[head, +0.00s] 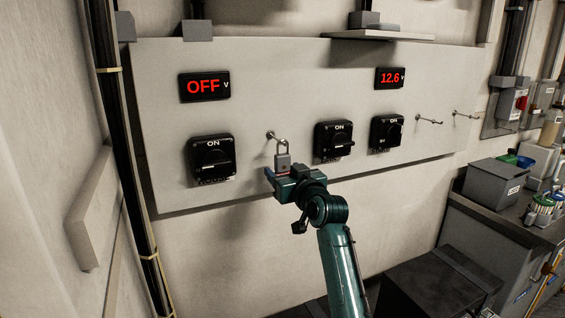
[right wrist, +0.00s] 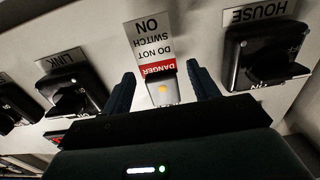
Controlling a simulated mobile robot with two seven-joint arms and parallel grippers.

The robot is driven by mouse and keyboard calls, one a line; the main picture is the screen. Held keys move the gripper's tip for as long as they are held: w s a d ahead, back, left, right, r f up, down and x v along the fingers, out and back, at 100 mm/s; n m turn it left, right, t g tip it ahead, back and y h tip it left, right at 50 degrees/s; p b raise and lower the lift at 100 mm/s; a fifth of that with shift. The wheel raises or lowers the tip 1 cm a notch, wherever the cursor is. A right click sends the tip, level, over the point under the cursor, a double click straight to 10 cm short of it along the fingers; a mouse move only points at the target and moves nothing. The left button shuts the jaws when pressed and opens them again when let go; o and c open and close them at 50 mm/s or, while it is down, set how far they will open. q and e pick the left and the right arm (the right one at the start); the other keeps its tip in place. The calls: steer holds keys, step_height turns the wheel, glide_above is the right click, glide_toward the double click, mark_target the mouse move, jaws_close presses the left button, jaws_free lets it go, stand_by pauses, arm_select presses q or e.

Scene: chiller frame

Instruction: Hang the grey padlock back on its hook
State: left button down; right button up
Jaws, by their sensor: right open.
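The grey padlock (head: 282,160) is upright at the wall panel, its shackle up against the tip of a small hook (head: 270,134). It looks hung there, but whether the hook passes through the shackle is too small to tell. My right gripper (head: 282,174) is at the padlock's lower body. In the right wrist view, the open fingers (right wrist: 161,88) stand on either side of the padlock (right wrist: 164,92), with gaps at both sides. A red and white danger tag (right wrist: 150,42) shows just beyond it, upside down. My left gripper is not in view.
Black rotary switches flank the padlock on the left (head: 212,158) and right (head: 334,140). The panel (head: 285,75) carries red displays reading OFF (head: 204,86) and 12.6 (head: 390,77). Two empty hooks (head: 429,121) (head: 465,114) are farther right. A grey bin (head: 496,186) stands on the right-hand counter.

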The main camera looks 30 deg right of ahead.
steer(key=shift+w, duration=0.8)
steer(key=c, duration=1.1)
steer(key=shift+r, duration=0.1)
steer(key=shift+c, duration=0.4)
steer(key=shift+r, duration=0.1)
